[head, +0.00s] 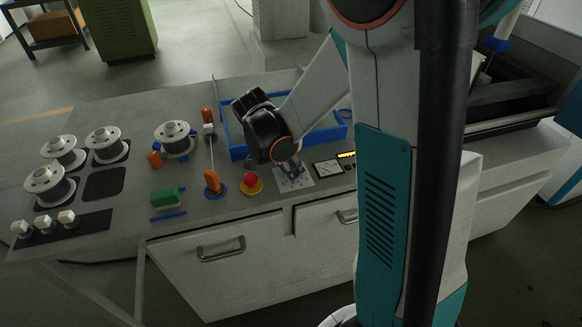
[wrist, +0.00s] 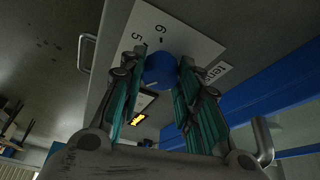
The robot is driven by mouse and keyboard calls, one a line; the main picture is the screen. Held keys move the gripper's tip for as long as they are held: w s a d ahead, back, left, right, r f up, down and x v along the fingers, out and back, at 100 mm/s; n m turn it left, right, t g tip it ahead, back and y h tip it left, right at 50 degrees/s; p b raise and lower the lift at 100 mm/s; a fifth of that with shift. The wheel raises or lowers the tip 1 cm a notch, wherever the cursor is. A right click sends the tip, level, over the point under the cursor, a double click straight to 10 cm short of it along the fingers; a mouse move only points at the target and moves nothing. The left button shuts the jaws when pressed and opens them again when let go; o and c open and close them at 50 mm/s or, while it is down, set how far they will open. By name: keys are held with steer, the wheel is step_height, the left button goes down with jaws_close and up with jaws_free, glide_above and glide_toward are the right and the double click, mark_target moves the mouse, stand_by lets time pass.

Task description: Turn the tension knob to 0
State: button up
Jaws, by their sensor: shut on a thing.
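The tension knob (wrist: 160,68) is a round blue knob on a white dial plate (wrist: 178,30). The digits 5 and 6 show on the plate in the wrist view, and part of a label reading "tens" is beside it. My gripper (wrist: 161,72) has its two teal-padded fingers on either side of the knob, shut on it. In the head view my gripper (head: 293,172) reaches down over the dial plate (head: 296,182) on the bench top. There the knob is mostly hidden by my gripper, and its pointer cannot be made out.
A gauge (head: 328,168) and a lit yellow display (head: 347,155) are right of the plate. A red mushroom button (head: 251,180) and an orange-handled lever (head: 212,181) stand to the left. A blue tray (head: 238,152) lies behind. Several wire spools (head: 102,139) are at the far left.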

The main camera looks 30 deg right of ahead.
steer(key=n+t, duration=0.1)
steer(key=n, duration=0.2)
steer(key=shift+s+n, duration=0.15)
steer(key=shift+n, duration=0.15)
steer(key=n, duration=0.1)
steer(key=n+t, duration=0.1)
steer(key=n, duration=0.1)
steer(key=shift+d+n+t+y, duration=0.1)
steer(key=shift+n+t+y, duration=0.2)
steer(key=n+y, duration=0.1)
steer(key=n, duration=0.2)
steer(key=n+t+y, duration=0.1)
steer(key=n, duration=0.2)
steer(key=shift+s+d+t, duration=0.15)
steer(key=shift+t, duration=0.15)
steer(key=n+y, duration=0.1)
steer(key=n, duration=0.2)
steer(key=n+y, duration=0.1)
steer(key=n, duration=0.1)
steer(key=shift+d+n+b, duration=0.15)
steer(key=shift+n+b, duration=0.2)
steer(key=shift+n, duration=0.05)
steer(key=n+y, duration=0.2)
steer(key=n, duration=0.2)
steer(key=shift+n, duration=0.4)
steer(key=o, duration=1.1)
steer(key=shift+c, duration=0.2)
